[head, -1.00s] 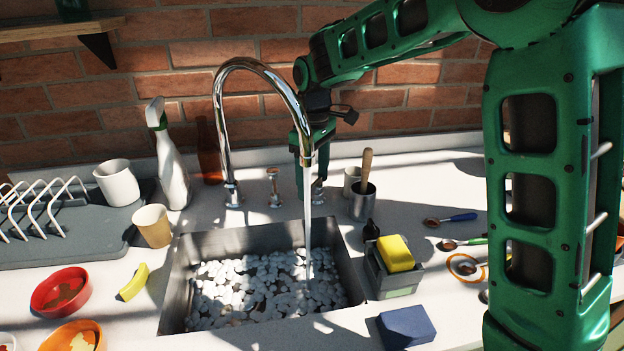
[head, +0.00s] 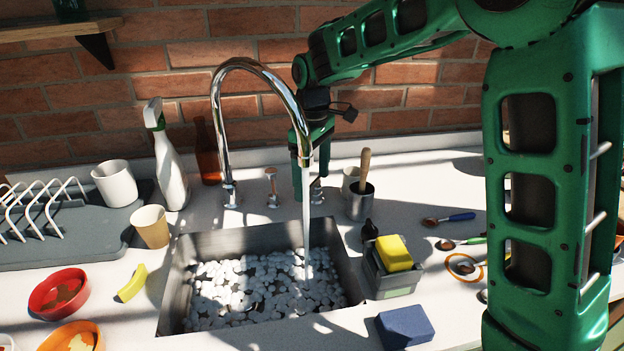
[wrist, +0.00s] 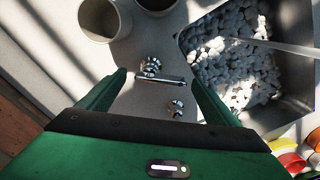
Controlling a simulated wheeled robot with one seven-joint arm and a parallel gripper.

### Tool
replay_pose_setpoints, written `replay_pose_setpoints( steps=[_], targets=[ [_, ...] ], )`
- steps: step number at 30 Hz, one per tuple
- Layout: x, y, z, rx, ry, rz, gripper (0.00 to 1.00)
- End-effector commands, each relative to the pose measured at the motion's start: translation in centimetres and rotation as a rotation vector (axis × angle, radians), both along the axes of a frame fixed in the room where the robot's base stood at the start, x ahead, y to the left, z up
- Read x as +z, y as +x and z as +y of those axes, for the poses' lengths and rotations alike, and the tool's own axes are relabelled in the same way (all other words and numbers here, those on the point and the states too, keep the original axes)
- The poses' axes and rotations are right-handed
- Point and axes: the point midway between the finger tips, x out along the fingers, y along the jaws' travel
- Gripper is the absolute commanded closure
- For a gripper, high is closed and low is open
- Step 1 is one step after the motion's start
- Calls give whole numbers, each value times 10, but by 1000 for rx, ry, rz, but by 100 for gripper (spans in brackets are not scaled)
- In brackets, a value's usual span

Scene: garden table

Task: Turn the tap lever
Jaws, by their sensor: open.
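The chrome tap (head: 225,125) arches over the sink, and water runs from its spout. My gripper (head: 305,188) points down behind the spout, at the right-hand tap handle (head: 317,194), and partly hides it. In the wrist view the slim chrome tap lever (wrist: 160,80) lies across the gap between the open fingers of my gripper (wrist: 158,78). A gap shows between the lever and each finger, and the jaws hold nothing. A second chrome fitting (wrist: 177,107) shows nearby, low in the gap. The middle handle (head: 272,188) stands left of my gripper in the head view.
The sink (head: 175,290) holds pale pebbles. A metal pot (head: 360,204) with a wooden handle and a beige cup (head: 351,178) stand close right of my gripper. The spray bottle (head: 171,165) and brown bottle (head: 206,160) stand left. The brick wall (head: 250,30) is close behind.

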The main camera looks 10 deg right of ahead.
Motion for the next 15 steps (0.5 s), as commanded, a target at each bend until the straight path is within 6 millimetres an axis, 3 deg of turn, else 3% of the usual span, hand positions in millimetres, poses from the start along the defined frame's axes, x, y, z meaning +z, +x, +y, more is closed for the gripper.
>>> replay_pose_setpoints(
  steps=[15],
  targets=[
    [86, 2, -1, -2, 2, -3, 16]
  ],
)
